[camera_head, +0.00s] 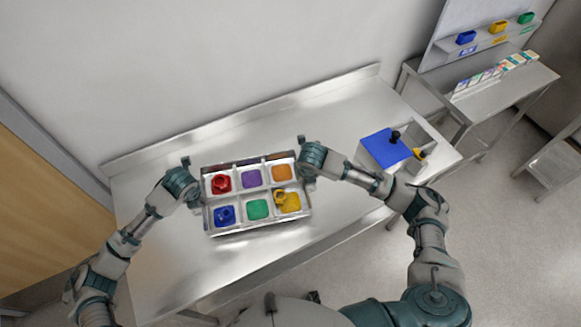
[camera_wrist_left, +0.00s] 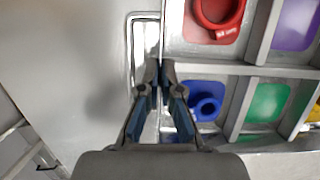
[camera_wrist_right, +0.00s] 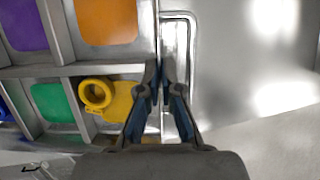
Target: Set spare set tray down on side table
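The metal spare set tray (camera_head: 238,196) has six compartments with coloured floors. It is over the large steel table (camera_head: 340,115); I cannot tell whether it touches the top. A red ring part (camera_head: 222,183), a blue one (camera_head: 225,214) and a yellow one (camera_head: 281,198) sit in matching compartments; the purple, orange and green compartments look empty. My left gripper (camera_wrist_left: 160,70) is closed at the tray's left side handle. My right gripper (camera_wrist_right: 161,72) is closed at the right side handle. A smaller steel side table (camera_head: 500,90) stands at the upper right.
A blue-topped box (camera_head: 385,149) with black and yellow parts stands at the large table's right end. A row of cards (camera_head: 490,78) lies on the smaller table, below a shelf with coloured bins (camera_head: 497,27). Another metal stand (camera_head: 555,168) is at far right. Floor shows between them.

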